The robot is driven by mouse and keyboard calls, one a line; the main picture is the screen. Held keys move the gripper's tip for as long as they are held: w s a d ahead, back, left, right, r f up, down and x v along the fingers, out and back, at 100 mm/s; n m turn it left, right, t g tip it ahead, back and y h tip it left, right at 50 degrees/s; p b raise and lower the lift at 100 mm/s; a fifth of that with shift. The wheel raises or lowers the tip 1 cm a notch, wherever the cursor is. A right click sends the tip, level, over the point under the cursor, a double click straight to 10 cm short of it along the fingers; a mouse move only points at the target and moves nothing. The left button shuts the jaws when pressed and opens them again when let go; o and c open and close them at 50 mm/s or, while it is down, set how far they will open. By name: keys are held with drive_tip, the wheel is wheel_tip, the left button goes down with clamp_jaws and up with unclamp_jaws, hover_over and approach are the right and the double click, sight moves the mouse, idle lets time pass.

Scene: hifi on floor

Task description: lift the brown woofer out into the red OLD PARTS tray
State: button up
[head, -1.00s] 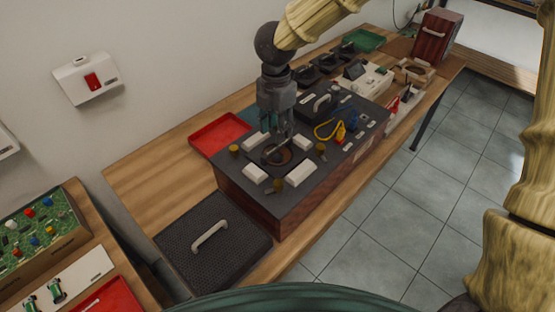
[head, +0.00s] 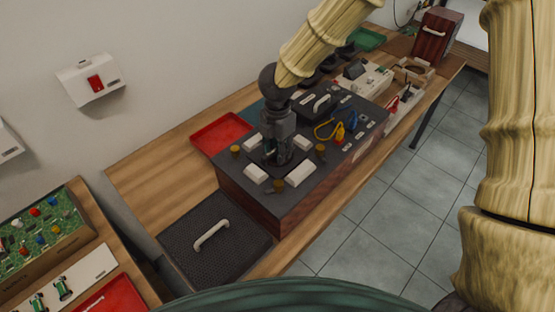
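A dark speaker cabinet (head: 235,190) with a wooden front lies on the bench, its black top facing up. My gripper (head: 277,160) points down at the woofer's place in that top, between several white blocks. The gripper now covers the brown woofer, so I cannot see whether the fingers touch it or how far apart they are. A red tray (head: 207,143) lies flat on the bench behind the cabinet, left of my gripper. It looks empty, and I can read no label on it.
Yellow and blue leads (head: 338,130) lie on the cabinet's right part. A black grille with a white handle (head: 211,236) lies at the front left. Another red tray (head: 118,297) is at the lower left. Bare bench (head: 150,180) lies left of the cabinet.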

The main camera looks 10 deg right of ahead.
drive_tip(key=shift+f, duration=0.25)
idle(0.7)
clamp_jaws()
